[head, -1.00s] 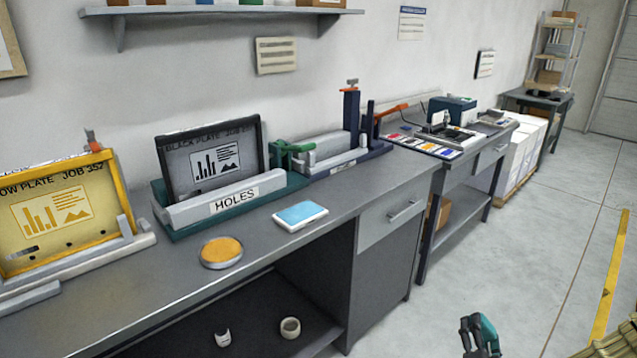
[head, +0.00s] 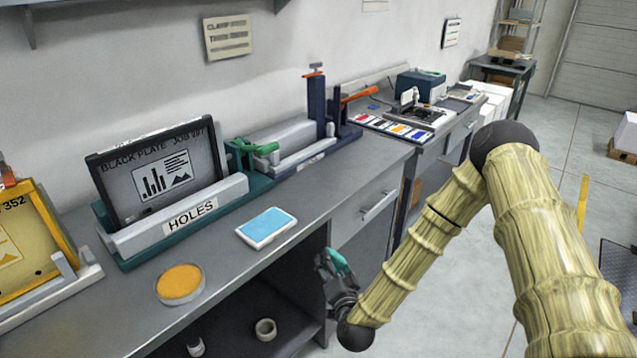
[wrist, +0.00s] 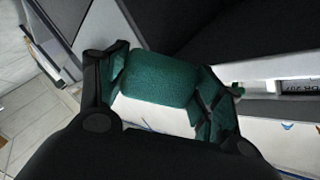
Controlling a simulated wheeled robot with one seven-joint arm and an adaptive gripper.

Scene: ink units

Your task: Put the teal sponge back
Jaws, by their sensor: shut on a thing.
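The teal sponge (wrist: 160,78) sits between the fingers of my gripper (wrist: 155,85) in the wrist view, which is shut on it. In the head view my gripper (head: 338,275) is in front of the bench's open shelf, below the benchtop edge, with the teal sponge (head: 340,262) showing at its tip. On the benchtop lie a flat white tray with a light blue pad (head: 266,226) and a round tin with an orange pad (head: 180,283). No place marked for the sponge can be told from these views.
The grey benchtop (head: 225,262) has free room around the tin and tray. A black plate (head: 160,175) stands in a holder marked HOLES, with a yellow plate (head: 25,240) to its left.

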